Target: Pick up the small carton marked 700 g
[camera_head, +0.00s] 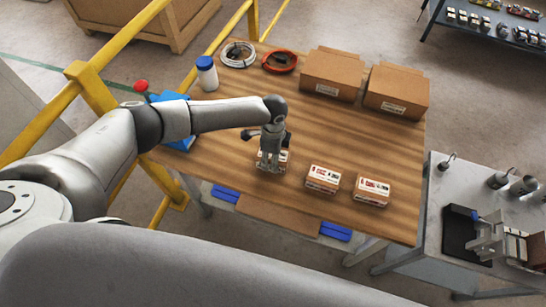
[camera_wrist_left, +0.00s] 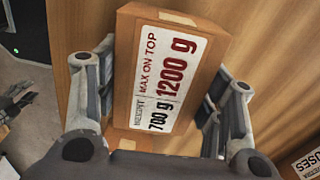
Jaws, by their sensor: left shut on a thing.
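The small carton marked 700 g (camera_wrist_left: 128,138) is a brown box with a white and red label, which also reads MAX ON TOP 1200 g. In the head view this carton (camera_head: 286,156) is at the left end of a row of small cartons and is mostly hidden by the gripper. My left gripper (camera_head: 270,166) points down over it, and its fingers stand on both sides of the box in the left wrist view (camera_wrist_left: 160,110). It is shut on this carton. I cannot tell whether the carton touches the table.
Two similar small cartons (camera_head: 323,178) (camera_head: 371,190) stand to the right on the wooden table (camera_head: 220,178). Two large boxes (camera_head: 332,75) (camera_head: 397,92), a red cable coil (camera_head: 280,62), a white coil (camera_head: 238,55) and a blue-capped bottle (camera_head: 207,74) are farther back. A yellow rail (camera_head: 120,48) runs left.

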